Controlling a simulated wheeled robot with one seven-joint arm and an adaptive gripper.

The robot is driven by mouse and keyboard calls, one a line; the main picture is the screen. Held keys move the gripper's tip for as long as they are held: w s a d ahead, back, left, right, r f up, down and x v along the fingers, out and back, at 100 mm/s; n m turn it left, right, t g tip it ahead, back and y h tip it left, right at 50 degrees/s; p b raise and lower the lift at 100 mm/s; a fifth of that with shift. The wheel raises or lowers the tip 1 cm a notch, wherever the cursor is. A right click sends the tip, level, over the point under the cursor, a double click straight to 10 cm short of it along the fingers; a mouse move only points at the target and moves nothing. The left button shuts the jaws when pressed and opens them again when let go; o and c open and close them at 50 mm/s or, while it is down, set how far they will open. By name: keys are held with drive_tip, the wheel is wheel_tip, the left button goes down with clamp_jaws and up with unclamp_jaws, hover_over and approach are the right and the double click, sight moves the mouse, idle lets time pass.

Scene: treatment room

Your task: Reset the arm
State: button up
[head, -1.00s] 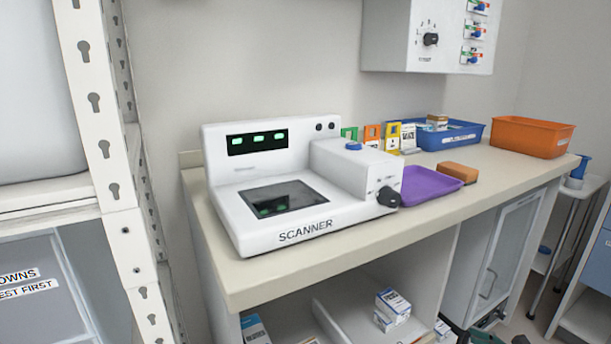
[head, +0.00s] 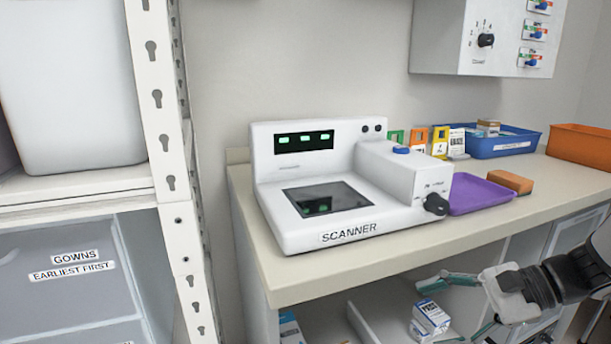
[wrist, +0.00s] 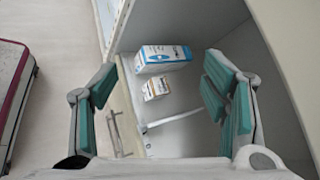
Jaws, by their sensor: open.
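My gripper (head: 462,307) shows at the lower right of the head view, in front of the shelf under the counter. Its teal-padded fingers are spread apart. In the wrist view my gripper (wrist: 172,100) is open, with nothing between the pads. Beyond the fingers, a blue-and-white box (wrist: 163,58) and a smaller white box (wrist: 156,88) lie inside the under-counter compartment, apart from the fingers.
A white scanner (head: 345,232) stands on the counter (head: 275,285), with a purple tray (head: 480,195) and an orange-brown block (head: 511,182) to its right. Blue (head: 500,150) and orange (head: 585,158) bins stand farther right. A shelf rack (head: 160,100) with a gowns drawer (head: 70,290) stands left.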

drive_tip(key=s+a+r+n+g+h, duration=0.5)
drive_tip(key=s+a+n, duration=0.3)
drive_tip(key=s, duration=0.4)
drive_tip(key=s+d+r+n+t+h, duration=0.1)
drive_tip(key=s+d+n+h, duration=0.2)
drive_tip(key=s, duration=0.4)
drive_tip(key=s+d+r+n+t+h, duration=0.1)
drive_tip(key=s+n+h, duration=0.25)
drive_tip(key=s, duration=0.25)
wheel_tip(320, 180, up, 30)
drive_tip(key=t+p, duration=0.3)
drive_tip(key=p, duration=2.5)
drive_tip(key=shift+d+r+t, duration=0.2)
drive_tip(key=shift+d+t, duration=0.05)
drive_tip(key=shift+t, duration=0.15)
drive_tip(key=shift+d+n+y, duration=0.1)
drive_tip(key=shift+n+y, duration=0.15)
